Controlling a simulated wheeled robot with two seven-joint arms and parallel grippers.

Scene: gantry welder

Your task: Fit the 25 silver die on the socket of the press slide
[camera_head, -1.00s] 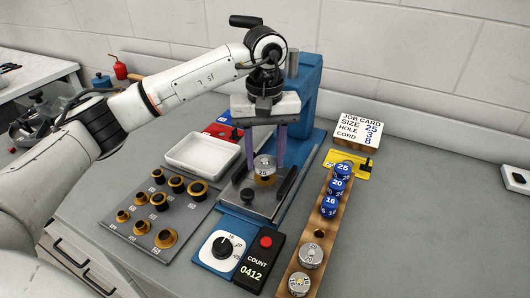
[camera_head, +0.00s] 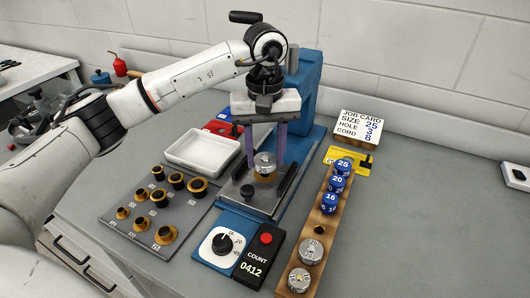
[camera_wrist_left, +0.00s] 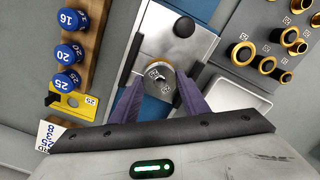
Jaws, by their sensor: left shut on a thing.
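The silver die (camera_head: 264,161) has a round marked face and is at the press (camera_head: 309,85), low over the slide (camera_head: 238,192). My left gripper (camera_head: 264,160) has its purple fingers shut on the die from both sides, pointing down. The die also shows in the left wrist view (camera_wrist_left: 159,77), between the fingertips (camera_wrist_left: 159,84). A gold-coloured part (camera_head: 265,178) shows just under the die. The socket is mostly hidden by the die, and I cannot tell whether the die is fully seated. My right gripper is not in view.
A wooden rack (camera_head: 322,222) holds blue dies (camera_head: 343,166) and two silver dies (camera_head: 312,251). A white tray (camera_head: 203,150) and a plate of brass rings (camera_head: 156,210) lie left of the press. The dial box (camera_head: 222,245) and counter (camera_head: 259,258) stand in front.

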